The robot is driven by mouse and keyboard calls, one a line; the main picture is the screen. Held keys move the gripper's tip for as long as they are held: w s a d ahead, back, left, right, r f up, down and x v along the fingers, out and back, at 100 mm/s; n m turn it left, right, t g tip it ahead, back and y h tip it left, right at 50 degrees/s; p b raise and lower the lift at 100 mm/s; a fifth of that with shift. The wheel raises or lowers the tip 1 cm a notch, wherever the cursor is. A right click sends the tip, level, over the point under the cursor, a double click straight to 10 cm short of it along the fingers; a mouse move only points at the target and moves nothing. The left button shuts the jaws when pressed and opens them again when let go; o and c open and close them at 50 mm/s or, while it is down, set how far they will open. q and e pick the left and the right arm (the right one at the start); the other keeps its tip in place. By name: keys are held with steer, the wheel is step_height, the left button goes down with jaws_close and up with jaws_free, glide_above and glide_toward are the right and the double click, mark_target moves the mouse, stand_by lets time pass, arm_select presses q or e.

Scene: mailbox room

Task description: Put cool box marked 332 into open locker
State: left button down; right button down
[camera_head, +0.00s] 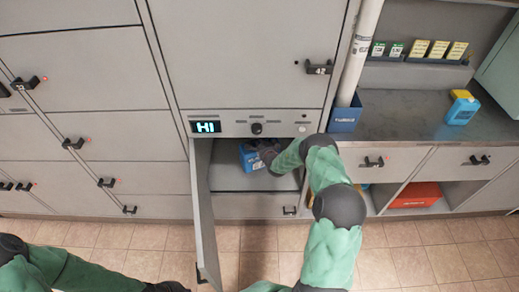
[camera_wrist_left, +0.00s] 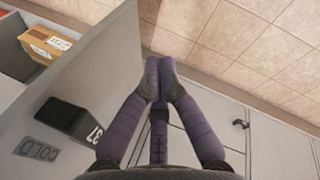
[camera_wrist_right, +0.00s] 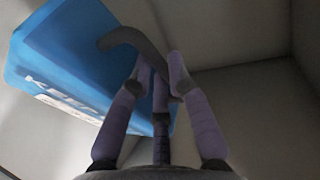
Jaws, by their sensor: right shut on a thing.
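The blue cool box (camera_head: 250,157) is inside the open locker (camera_head: 230,180), at the left of its compartment. In the right wrist view the blue box (camera_wrist_right: 85,60) fills the upper left, with its grey curved handle (camera_wrist_right: 122,36) and white lettering too oblique to read. My right gripper (camera_wrist_right: 160,75) is shut on that handle. In the head view my right arm reaches into the compartment and my right gripper (camera_head: 268,150) is partly hidden. My left gripper (camera_wrist_left: 160,85) is shut and empty, below and outside the open locker door (camera_head: 206,215).
The door carries a black handle (camera_wrist_left: 70,118) and a COLD label. A screen reading HI (camera_head: 206,127) is above the opening. At right, a counter (camera_head: 400,115) holds a blue-and-yellow box (camera_head: 462,107). A red box (camera_head: 416,195) sits below. Closed lockers stand left; tiled floor is clear.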

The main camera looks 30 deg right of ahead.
steer(key=shift+w+f+b, duration=0.1)
steer(key=shift+f+b, duration=0.8)
steer(key=shift+f, duration=0.75)
steer(key=shift+r, duration=0.1)
steer(key=c, duration=1.6)
jaws_free()
steer(key=shift+f, duration=0.3)
steer(key=o, duration=0.4)
